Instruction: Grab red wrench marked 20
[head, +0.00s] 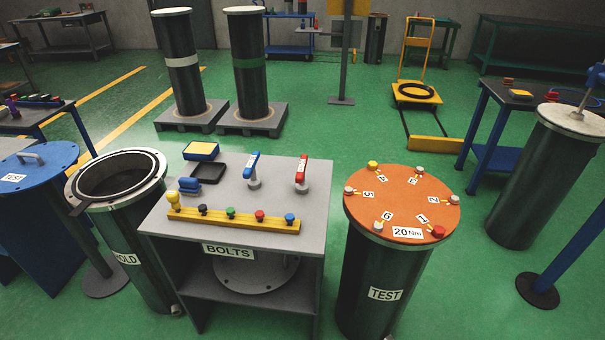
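A red wrench (302,171) stands upright on a small grey base on the grey bench in the middle of the head view. It has a white label whose marking is too small to read. A blue wrench (252,166) with a white label stands upright to its left on a similar base. To the right, an orange disc (400,198) tops a dark cylinder labelled TEST and carries a "20Nm" label, numbers and several bolts around its rim. Neither of my grippers is in view.
The grey bench (315,220) also holds a yellow bolt rack (233,222), a blue-and-yellow box (201,151), a black tray (209,171) and a blue item (190,185). An open cylinder labelled HOLD (135,255) stands left.

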